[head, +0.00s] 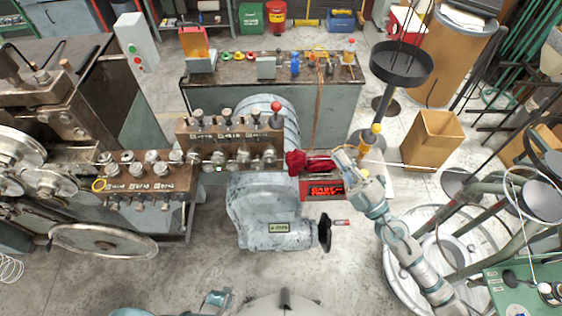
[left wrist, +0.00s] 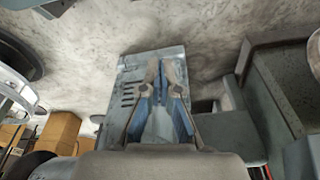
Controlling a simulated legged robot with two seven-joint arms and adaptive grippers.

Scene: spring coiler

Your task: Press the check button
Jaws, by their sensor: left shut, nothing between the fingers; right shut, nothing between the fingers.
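A small red box with a lit red display (head: 323,189) sits at the right end of the spring coiler (head: 262,205); its text is too small to read. A dark red part (head: 310,162) is just above it. My right gripper (head: 341,160) is shut and empty beside that red part, above the display; I cannot tell if it touches. A grey post box (head: 136,42) at upper left carries a green and a red button. No button is clearly labelled as the check button. My left gripper (left wrist: 162,67) is shut and empty in the left wrist view.
A lever with a red knob (head: 276,107) rises from the coiler. A black handwheel (head: 325,232) sticks out below the display. A round dark tray on a stand (head: 401,63) and a cardboard box (head: 432,140) are at right. Open floor lies in front.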

